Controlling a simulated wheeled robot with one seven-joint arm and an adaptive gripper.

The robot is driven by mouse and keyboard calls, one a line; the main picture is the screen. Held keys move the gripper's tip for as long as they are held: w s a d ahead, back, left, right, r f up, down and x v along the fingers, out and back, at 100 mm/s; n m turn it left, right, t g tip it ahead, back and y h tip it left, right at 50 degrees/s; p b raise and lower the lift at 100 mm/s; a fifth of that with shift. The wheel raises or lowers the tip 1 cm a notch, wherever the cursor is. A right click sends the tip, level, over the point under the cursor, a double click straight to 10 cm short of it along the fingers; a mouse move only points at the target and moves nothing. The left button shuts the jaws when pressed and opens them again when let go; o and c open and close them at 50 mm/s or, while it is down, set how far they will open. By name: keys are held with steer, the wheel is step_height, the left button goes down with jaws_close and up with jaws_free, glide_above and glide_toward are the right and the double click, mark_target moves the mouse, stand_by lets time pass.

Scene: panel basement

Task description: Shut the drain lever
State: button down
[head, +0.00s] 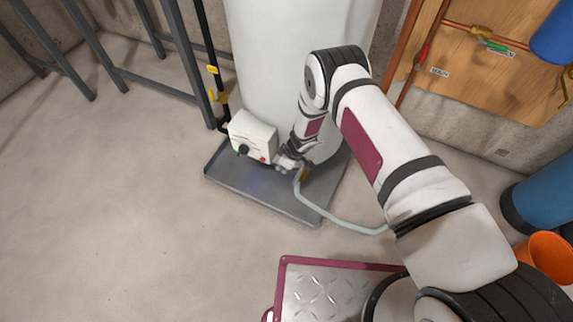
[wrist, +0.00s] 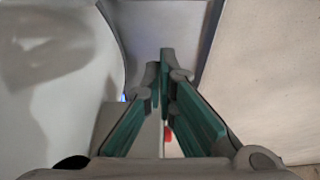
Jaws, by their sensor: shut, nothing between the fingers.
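My gripper (head: 287,162) is low beside the white tank, just right of the white control box (head: 252,138), above the grey drain tray. In the wrist view its green-padded fingers (wrist: 164,68) are closed together with nothing between them. A small brassy fitting (head: 304,174) shows just under my wrist, where a pale hose (head: 340,221) begins. I cannot make out the drain lever clearly; my arm and gripper cover much of that spot. A small red patch (wrist: 168,134) shows behind the fingers in the wrist view; I cannot tell what it belongs to.
The white tank (head: 285,55) stands on the grey tray (head: 233,184). A black pipe with yellow fittings (head: 213,70) runs at its left, beside a grey metal frame (head: 186,50). A wooden pipe board (head: 480,75) is at upper right, an orange bucket (head: 547,254) at right. Floor at left is clear.

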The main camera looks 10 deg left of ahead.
mark_target(298, 176)
steer(key=shift+s+d+f+b, duration=0.2)
steer(key=shift+s+d+b, duration=0.1)
steer(key=shift+d+b, duration=0.55)
steer(key=shift+s+d+f+b, duration=0.15)
steer(key=shift+s+d+b, duration=0.1)
steer(key=shift+d+b, duration=0.6)
steer(key=shift+a, duration=0.1)
